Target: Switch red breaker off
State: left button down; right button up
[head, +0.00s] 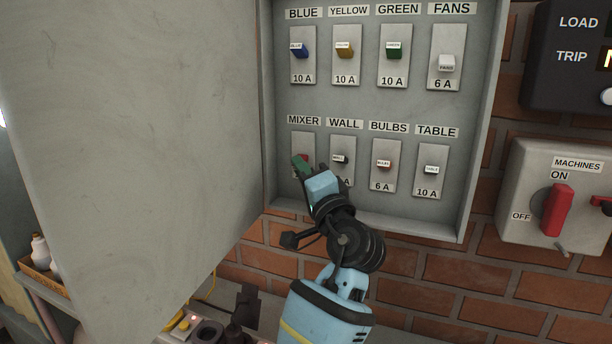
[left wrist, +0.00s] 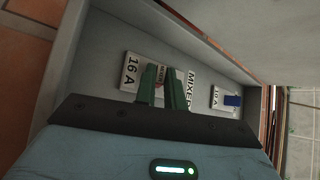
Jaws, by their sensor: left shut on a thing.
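The MIXER breaker has a red toggle (head: 304,157) at the left of the lower row in the open grey panel. My left gripper (head: 301,166) reaches up from below and covers most of that breaker. In the left wrist view its green fingers (left wrist: 163,88) stand on either side of the MIXER toggle (left wrist: 166,75), shut on it. The plate there reads 16 A. The BULBS breaker (head: 384,164) also has a reddish toggle, apart from my gripper. My right gripper is not in view.
The panel door (head: 150,130) hangs open at the left, close to my arm. The WALL breaker (head: 341,157) sits just right of my gripper. A MACHINES switch box (head: 535,180) with a red handle is on the brick wall at the right.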

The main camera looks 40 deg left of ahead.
pick_arm(q)
jog(key=shift+r, duration=0.25)
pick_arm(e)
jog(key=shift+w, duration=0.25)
pick_arm(q)
jog(key=c, duration=1.8)
grip_release()
jog(key=shift+a, duration=0.1)
jog(key=shift+o, duration=0.2)
jog(key=shift+f, duration=0.15)
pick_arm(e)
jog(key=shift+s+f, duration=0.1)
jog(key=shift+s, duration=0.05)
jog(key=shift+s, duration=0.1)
